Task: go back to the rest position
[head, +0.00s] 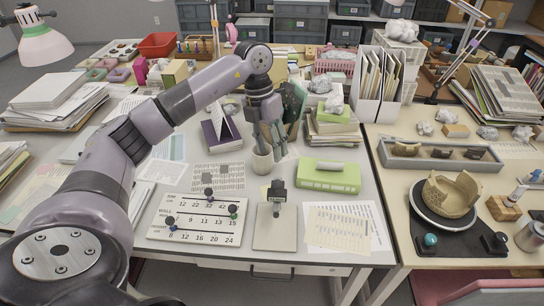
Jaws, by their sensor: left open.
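My left gripper (270,148) points down over the middle of the left table, its arm reaching in from the left. Its fingers are open, close to a small beige cup (262,162); I cannot tell whether they touch it. I see nothing held between them. My right gripper is not in view.
A white number board (196,232) with dark pegs lies in front of my arm. A small black-headed device (277,190) stands near a green box (330,180). Paper stacks (60,105), upright files (378,85) and a lamp (40,40) crowd the back and left.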

